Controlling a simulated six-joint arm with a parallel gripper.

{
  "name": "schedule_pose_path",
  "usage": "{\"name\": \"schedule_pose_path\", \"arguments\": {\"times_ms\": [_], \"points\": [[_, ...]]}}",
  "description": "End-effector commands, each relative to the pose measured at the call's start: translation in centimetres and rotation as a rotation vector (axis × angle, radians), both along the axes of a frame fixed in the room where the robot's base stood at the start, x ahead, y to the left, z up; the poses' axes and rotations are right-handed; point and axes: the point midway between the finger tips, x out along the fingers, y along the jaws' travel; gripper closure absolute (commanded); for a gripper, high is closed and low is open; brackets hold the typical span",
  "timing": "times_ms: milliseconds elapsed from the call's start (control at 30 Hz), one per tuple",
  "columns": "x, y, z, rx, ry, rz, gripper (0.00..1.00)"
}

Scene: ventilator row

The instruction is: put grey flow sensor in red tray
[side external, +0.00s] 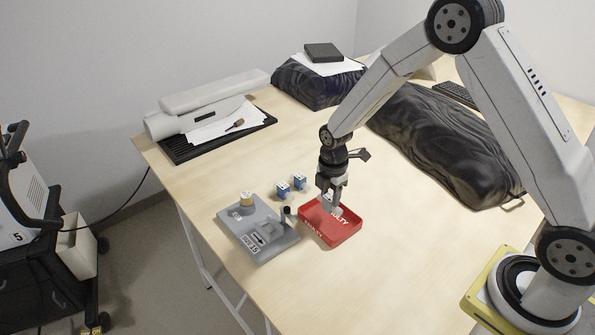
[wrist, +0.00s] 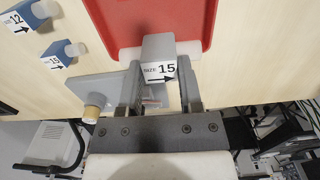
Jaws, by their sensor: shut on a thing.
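The grey flow sensor (wrist: 158,49), labelled "SIZE 15" with an arrow and with pale ends, sits between the two fingers of my gripper (wrist: 160,84). In the side view my gripper (side external: 332,197) points down over the red tray, and the sensor (side external: 335,210) shows pale and small below the fingers. The red tray (side external: 344,238) lies on the table with white lettering inside. In the wrist view the tray (wrist: 203,10) is behind the sensor, which overlaps its near rim. I cannot tell whether the sensor touches the tray.
A grey fixture (side external: 252,218) with posts and a size label stands just left of the tray. Two small blue sensors (side external: 283,189) (side external: 299,181) lie behind it. Black bags (side external: 440,140), a grey machine (side external: 205,110) and papers are further back.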

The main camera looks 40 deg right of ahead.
Motion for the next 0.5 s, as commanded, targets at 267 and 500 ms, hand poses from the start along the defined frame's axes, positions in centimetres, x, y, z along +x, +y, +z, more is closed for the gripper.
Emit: {"name": "schedule_pose_path", "arguments": {"times_ms": [267,500], "points": [[0.2,0.0,-0.2,0.000,0.000,0.000,1.00],[0.6,0.0,-1.9,0.000,0.004,0.000,1.00]]}}
